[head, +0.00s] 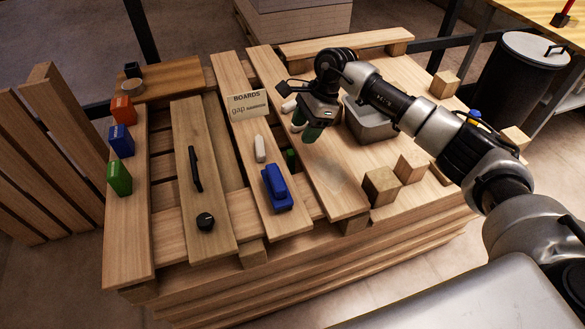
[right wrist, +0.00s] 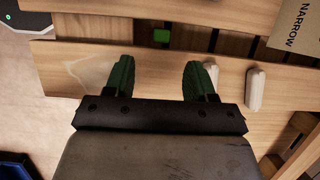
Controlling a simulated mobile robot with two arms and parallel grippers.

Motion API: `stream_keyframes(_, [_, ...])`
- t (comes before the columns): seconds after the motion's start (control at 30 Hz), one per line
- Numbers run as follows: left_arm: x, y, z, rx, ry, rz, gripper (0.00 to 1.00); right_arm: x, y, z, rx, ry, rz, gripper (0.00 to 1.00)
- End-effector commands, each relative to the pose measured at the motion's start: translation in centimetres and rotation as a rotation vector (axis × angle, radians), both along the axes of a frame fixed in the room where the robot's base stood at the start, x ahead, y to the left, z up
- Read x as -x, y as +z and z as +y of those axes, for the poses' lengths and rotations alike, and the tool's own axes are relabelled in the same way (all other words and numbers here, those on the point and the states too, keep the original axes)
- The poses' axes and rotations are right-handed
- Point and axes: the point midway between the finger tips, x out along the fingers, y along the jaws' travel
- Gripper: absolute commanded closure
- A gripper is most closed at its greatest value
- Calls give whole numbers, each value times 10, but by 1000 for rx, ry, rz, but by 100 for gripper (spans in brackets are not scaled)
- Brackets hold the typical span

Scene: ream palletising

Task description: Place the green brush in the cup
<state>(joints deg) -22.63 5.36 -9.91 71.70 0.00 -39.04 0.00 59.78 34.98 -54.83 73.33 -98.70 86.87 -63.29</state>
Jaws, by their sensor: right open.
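A small green piece (head: 290,158) shows in the gap between two boards in the head view, and also in the right wrist view (right wrist: 161,36); I cannot tell whether it is the green brush. No clear brush shape shows. A small dark cup-like holder (head: 132,70) stands at the far left corner; I cannot tell whether it is the cup. My right gripper (head: 312,132) is open above the right-hand board, its green fingers pointing down. In the right wrist view its fingers (right wrist: 159,78) are apart with only bare board between them. My left gripper is not in view.
Orange, blue and green blocks (head: 119,178) line the left board. A metal bin (head: 370,128) and wooden blocks (head: 381,186) stand to the right.

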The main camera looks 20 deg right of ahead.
Motion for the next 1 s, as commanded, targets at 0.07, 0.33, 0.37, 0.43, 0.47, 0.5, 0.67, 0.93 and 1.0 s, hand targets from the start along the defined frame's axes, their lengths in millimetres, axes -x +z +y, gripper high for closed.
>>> stream_keyframes(0.07, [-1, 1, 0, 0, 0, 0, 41, 0, -14, 6, -2, 0, 2, 45])
stream_keyframes(0.33, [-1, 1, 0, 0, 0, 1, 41, 0, -35, 16, -3, -1, 2, 45])
stream_keyframes(0.37, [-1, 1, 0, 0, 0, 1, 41, 1, -39, 17, -3, -2, 3, 45])
stream_keyframes(0.43, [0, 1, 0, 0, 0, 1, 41, 1, -48, 22, -4, -2, 3, 45])
stream_keyframes(0.47, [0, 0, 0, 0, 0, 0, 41, 1, -53, 24, -4, -2, 2, 45])
stream_keyframes(0.5, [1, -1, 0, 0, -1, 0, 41, 1, -59, 27, -4, -3, 4, 45])
stream_keyframes(0.67, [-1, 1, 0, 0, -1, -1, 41, 0, -72, 32, -3, -3, -1, 45])
stream_keyframes(0.93, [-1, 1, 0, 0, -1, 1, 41, 0, -72, 32, -3, -3, -1, 58])
stream_keyframes(1.0, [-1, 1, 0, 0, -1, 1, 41, 0, -72, 32, -3, -3, -1, 69])
